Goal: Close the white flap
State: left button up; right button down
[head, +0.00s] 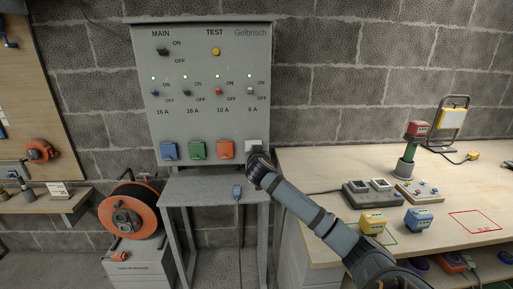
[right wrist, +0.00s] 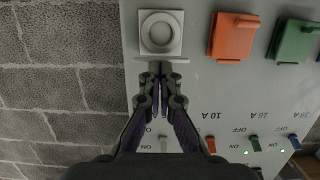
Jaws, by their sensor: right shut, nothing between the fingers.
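The grey panel (head: 210,128) carries a row of flaps at its lower edge, with the white one at the far right. In the right wrist view, which is upside down, the white flap (right wrist: 175,60) stands open, seen almost edge-on as a thin pale strip. Its white socket (right wrist: 161,32) with a round opening is uncovered. My right gripper (right wrist: 160,74) is shut and empty, its fingertips right by the flap; I cannot tell whether they touch. In the head view the right gripper (head: 256,153) hides much of the socket. My left gripper is not in view.
The orange flap (head: 225,149), green flap (head: 197,150) and blue flap (head: 169,151) lie shut. An orange cable reel (head: 128,213) stands left; a wooden workbench (head: 320,165) with several devices stands right.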

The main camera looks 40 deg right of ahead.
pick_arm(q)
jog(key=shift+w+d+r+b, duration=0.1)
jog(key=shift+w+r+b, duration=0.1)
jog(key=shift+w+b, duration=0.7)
pick_arm(e)
jog(key=f, duration=0.3)
jog(key=w+f, duration=0.1)
jog(key=f, duration=0.1)
jog(key=shift+d+f+p, duration=0.1)
jog(key=shift+d+p, duration=0.2)
jog(key=shift+d, duration=0.1)
jog(key=shift+f, duration=0.1)
